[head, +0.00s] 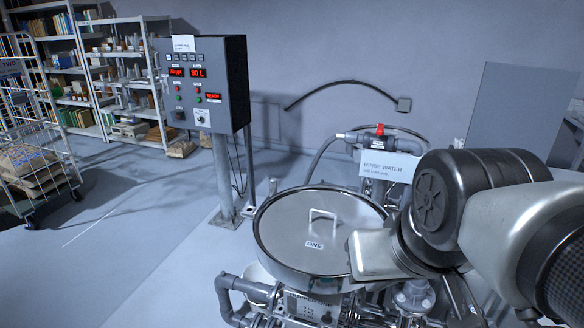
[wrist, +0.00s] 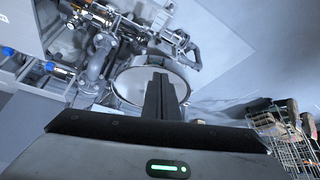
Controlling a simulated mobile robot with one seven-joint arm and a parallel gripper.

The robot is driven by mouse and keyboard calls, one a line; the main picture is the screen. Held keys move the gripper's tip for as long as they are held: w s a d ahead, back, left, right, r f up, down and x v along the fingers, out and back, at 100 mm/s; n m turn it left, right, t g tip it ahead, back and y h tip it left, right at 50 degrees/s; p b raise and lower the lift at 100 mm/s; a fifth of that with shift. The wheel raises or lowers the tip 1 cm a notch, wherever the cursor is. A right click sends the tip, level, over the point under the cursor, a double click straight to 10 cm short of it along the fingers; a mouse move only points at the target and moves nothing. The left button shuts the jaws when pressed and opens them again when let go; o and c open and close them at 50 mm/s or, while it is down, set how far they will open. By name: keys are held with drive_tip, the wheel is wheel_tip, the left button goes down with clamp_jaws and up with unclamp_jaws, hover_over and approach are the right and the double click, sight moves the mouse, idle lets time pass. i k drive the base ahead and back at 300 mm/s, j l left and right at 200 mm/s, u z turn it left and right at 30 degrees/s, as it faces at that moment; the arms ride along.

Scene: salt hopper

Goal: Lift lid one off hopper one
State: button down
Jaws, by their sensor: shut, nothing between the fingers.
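Lid one (head: 300,262), a round grey metal lid marked ONE, sits on hopper one (head: 268,273). Its upright loop handle (head: 322,214) stands clear, with nothing around it. In the wrist view a round pale top with a metal rim (wrist: 128,84) shows behind my fingers; no label or handle can be made out there. My gripper (wrist: 161,80) has its dark fingers together with nothing between them. In the head view my wrist and hand housing overlap the lid's right edge, and the fingertips cannot be made out.
A control box (head: 205,85) on a post stands behind left. A rinse water sign (head: 389,166) and a pipe with a red valve (head: 379,130) are behind right. Pipes (head: 233,290) crowd the hopper's front. A wire cart (head: 36,150) and shelves (head: 125,75) stand far left; floor between is clear.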

sight(308, 232)
drive_tip(key=i+j+z, duration=0.2)
drive_tip(key=j, duration=0.15)
drive_tip(key=i+j+z, duration=0.25)
drive_tip(key=j+z, duration=0.2)
drive_tip(key=j, duration=0.25)
drive_tip(key=i+j+z, duration=0.25)
drive_tip(key=j, duration=0.2)
drive_tip(key=j+z, duration=0.2)
drive_tip(key=j, duration=0.2)
drive_tip(key=k, duration=0.05)
